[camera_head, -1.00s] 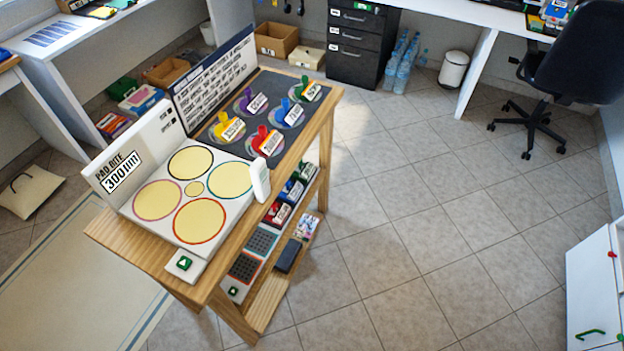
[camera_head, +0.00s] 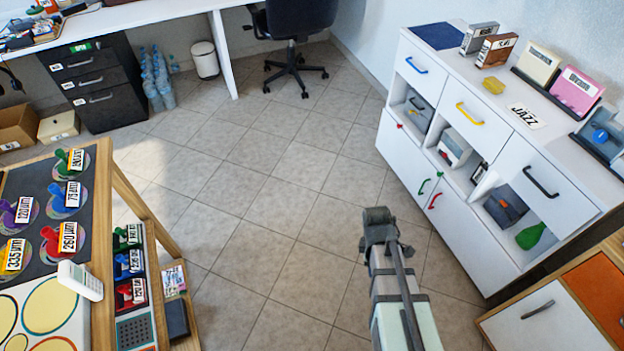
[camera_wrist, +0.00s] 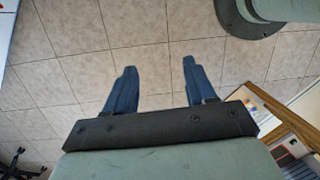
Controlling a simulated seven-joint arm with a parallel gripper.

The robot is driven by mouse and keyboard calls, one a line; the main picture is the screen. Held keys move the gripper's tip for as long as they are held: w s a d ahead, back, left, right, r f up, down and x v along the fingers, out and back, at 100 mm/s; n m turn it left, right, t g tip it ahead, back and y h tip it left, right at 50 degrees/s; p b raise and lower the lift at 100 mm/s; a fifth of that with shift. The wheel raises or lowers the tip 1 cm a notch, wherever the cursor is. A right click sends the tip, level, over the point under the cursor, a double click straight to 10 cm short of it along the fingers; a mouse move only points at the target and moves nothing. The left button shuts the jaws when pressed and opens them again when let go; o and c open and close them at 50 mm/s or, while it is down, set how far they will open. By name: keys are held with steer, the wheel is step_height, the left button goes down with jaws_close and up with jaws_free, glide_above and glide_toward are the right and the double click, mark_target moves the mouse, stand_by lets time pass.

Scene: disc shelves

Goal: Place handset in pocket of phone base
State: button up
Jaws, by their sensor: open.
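A white handset-shaped piece (camera_head: 80,280) with a small dark screen is on the right edge of the wooden table, beside the board with yellow circles. I cannot tell for sure which object is the phone base. My gripper (camera_head: 379,218) is out over the open floor, well to the right of the handset and apart from everything. In the wrist view, the two blue fingers of my gripper (camera_wrist: 157,85) are spread apart with only floor tiles between them. The handset does not show in the wrist view.
The wooden table carries coloured discs with labelled handles (camera_head: 65,195) and has a lower shelf (camera_head: 175,300). A white cabinet (camera_head: 455,130) with drawers and cubbies stands at the right. Tiled floor (camera_head: 270,220) lies clear between them. A black chair (camera_head: 297,40) is at the back.

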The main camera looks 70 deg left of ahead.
steer(key=s+a+r+n+t+y, duration=0.1)
steer(key=s+a+r+n, duration=0.4)
steer(key=s, duration=0.3)
steer(key=s+a+r+n+y, duration=0.1)
steer(key=s+a+r+n, duration=0.1)
steer(key=s+a+r, duration=0.45)
step_height(320, 180, up, 28)
steer(key=n+g+y, duration=0.2)
steer(key=n+y, duration=0.3)
steer(key=n, duration=1.4)
glide_above(72, 272)
steer(key=s+d, duration=0.1)
steer(key=d, duration=0.3)
steer(key=shift+d+x, duration=0.15)
steer(key=shift+x, duration=3.25)
steer(key=shift+d+x, duration=0.15)
steer(key=shift+x, duration=3.25)
steer(key=shift+s+f, duration=0.1)
steer(key=shift+f, duration=0.05)
jaws_close()
